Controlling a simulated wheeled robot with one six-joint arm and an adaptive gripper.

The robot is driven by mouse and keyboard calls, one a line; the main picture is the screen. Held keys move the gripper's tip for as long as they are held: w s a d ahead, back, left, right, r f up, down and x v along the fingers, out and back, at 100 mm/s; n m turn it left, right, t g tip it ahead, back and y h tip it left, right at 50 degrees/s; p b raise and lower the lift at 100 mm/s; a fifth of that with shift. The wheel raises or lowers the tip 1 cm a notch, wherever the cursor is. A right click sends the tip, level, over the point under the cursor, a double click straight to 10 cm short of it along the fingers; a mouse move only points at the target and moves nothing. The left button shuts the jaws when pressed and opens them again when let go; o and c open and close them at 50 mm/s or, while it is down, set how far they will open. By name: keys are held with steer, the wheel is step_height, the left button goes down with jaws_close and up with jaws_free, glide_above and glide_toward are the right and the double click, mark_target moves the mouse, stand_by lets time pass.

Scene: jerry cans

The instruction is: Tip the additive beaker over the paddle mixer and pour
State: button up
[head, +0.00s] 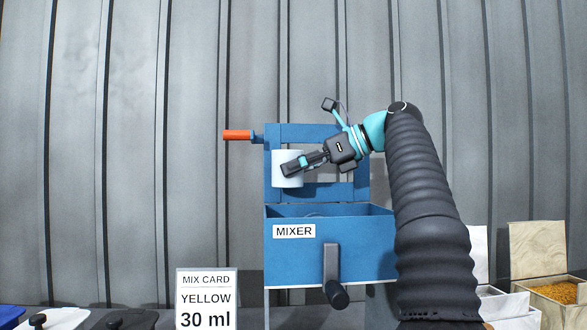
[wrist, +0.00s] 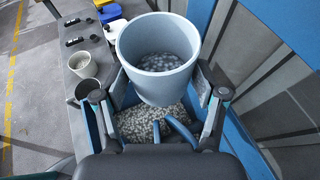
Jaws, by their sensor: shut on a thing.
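The additive beaker (head: 287,154) is a pale, light blue-white cup. My gripper (head: 294,167) is shut on it and holds it above the blue paddle mixer (head: 372,252), which bears a MIXER label. In the wrist view the beaker (wrist: 158,75) is between the two fingers of my gripper (wrist: 155,98), and grey granules show inside it. The beaker looks upright or nearly so in the head view. Below it in the wrist view, grey granules (wrist: 150,122) and blue paddle parts (wrist: 180,130) show in the mixer (wrist: 258,150). The mixer's inside is mostly hidden in the head view.
A mix card (head: 206,298) reads YELLOW 30 ml. An orange handle (head: 237,135) sticks out left of the mixer frame, and a black crank handle (head: 336,293) is at its front. Open boxes, one with golden grains (head: 560,292), stand right. A small cup (wrist: 83,65) stands on the bench.

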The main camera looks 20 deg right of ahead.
steer(key=shift+a+f+y, duration=0.1)
steer(key=shift+a+y, duration=0.05)
steer(key=shift+y, duration=0.15)
steer(key=shift+w+a+f+t+y, duration=0.1)
steer(key=shift+a+f+t+y, duration=0.05)
steer(key=shift+f+t+y, duration=0.55)
stand_by(0.3)
